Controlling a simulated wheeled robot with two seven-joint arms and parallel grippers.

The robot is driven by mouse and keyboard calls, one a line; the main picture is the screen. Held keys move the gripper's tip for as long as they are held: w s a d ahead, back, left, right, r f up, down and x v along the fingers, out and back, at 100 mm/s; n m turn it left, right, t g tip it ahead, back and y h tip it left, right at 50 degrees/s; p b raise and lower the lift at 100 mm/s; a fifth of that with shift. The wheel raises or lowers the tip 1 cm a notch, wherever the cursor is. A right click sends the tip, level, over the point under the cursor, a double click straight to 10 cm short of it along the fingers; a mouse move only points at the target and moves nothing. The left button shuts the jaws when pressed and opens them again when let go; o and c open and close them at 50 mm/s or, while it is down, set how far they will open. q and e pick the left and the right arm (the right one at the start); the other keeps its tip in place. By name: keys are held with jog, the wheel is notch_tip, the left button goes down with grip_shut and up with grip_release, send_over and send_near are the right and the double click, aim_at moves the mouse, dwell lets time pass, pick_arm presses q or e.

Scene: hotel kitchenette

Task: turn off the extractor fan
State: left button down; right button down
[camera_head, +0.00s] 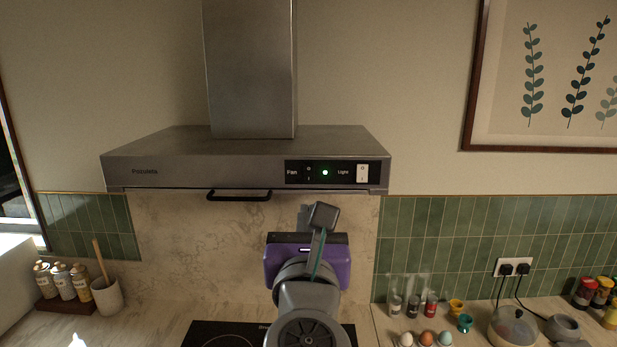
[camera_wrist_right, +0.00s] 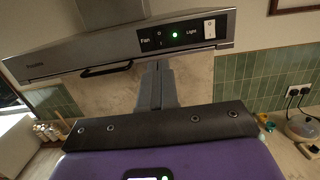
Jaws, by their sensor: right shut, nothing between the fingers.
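The extractor hood (camera_head: 240,158) is a grey metal canopy on the wall, with a black control panel (camera_head: 333,172) at its front right. The panel carries the word Fan, a small dark control with faint marks (camera_head: 308,172), a lit green lamp (camera_head: 325,172), the word Light and a white rocker switch (camera_head: 362,173). The lamp also glows in the right wrist view (camera_wrist_right: 175,36). My right gripper (camera_head: 321,214) is shut and empty, below the panel and apart from it in the picture. Its grey fingers (camera_wrist_right: 157,82) point up toward the panel in the wrist view. My left gripper is not seen.
A black bar handle (camera_head: 239,195) hangs under the hood's front edge. A dark cooktop (camera_head: 222,335) lies below. Jars (camera_head: 62,283), a utensil pot (camera_head: 107,297), eggs (camera_head: 427,338), spice jars (camera_head: 431,305) and a lidded pot (camera_head: 512,327) stand on the counter.

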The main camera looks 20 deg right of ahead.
aim_at(309, 169)
jog(key=shift+w, duration=0.1)
